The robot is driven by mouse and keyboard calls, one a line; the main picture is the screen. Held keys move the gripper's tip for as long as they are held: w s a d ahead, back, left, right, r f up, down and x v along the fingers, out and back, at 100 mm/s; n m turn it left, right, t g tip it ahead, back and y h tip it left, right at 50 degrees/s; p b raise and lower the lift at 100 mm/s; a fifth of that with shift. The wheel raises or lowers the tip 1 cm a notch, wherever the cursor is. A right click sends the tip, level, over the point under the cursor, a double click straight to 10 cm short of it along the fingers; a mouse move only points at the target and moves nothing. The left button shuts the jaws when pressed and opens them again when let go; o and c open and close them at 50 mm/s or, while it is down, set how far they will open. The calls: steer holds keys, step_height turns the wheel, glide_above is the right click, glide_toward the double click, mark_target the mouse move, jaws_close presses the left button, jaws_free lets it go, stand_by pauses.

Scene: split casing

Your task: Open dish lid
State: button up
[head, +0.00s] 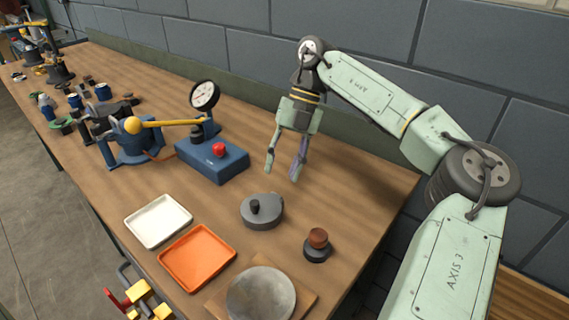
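A round grey dish (262,217) stands on the wooden workbench, with a lid (265,200) on top that carries a small black knob (255,206). The lid appears to sit flat; the seam between lid and dish is too small to make out. My gripper (282,175) points down, with its two fingers apart and nothing between them. It hangs just above the dish in the picture and a little to its right, apart from the knob. Its exact height over the bench is hard to tell.
A white tray (158,221) and an orange tray (197,257) lie left of the dish. A brown-topped dark weight (317,243) and a round metal plate (261,298) are in front. A blue gauge stand (212,160) stands to the left. The bench right of my gripper is clear.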

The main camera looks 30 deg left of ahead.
steer(key=shift+r, duration=0.1)
steer(key=v, duration=1.2)
stand_by(0.5)
